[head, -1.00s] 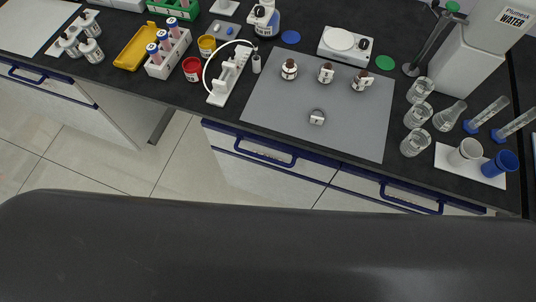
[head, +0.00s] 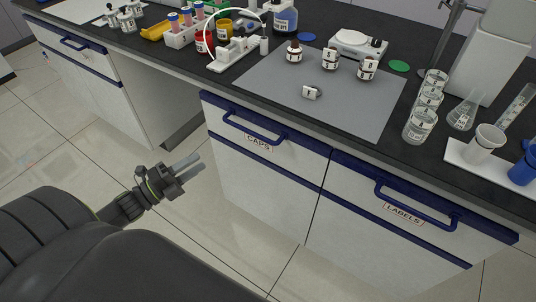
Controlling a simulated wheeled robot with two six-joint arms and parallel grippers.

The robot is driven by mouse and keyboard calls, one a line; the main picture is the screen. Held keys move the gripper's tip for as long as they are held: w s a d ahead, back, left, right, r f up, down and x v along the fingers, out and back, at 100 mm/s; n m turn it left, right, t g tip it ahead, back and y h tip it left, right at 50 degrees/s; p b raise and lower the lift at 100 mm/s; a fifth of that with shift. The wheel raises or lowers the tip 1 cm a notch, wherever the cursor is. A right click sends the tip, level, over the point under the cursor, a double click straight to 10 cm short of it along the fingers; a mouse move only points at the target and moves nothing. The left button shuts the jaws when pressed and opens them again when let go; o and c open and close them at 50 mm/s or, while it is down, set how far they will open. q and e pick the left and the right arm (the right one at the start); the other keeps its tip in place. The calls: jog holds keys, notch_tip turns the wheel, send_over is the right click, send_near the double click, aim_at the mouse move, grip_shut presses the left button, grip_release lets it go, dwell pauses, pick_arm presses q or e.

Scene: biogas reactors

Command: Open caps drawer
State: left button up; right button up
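The caps drawer (head: 264,160) is the upper left drawer under the bench, a white front with a CAPS label and a dark blue top edge. It looks closed. Its blue bar handle (head: 252,133) sits above the label. My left gripper (head: 190,167) is in front of the bench, left of and lower in the picture than the handle, apart from it. Its fingers point right and look close together; whether a gap lies between them is unclear. It appears to hold nothing. My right gripper is out of view.
The labels drawer (head: 400,205) with its own blue handle (head: 415,207) is to the right. Above, the dark worktop carries a grey mat (head: 325,95), small bottles, a balance (head: 358,44) and glass beakers (head: 421,125).

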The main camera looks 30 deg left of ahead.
aim_at(249, 131)
pick_arm(q)
jog(key=shift+m, duration=0.3)
jog(key=x, duration=0.6)
jog(key=p+x, duration=0.1)
jog(key=x, duration=1)
jog(key=shift+d+r+p, duration=0.35)
jog(key=shift+d+p, duration=0.05)
jog(key=shift+d, duration=0.15)
grip_shut()
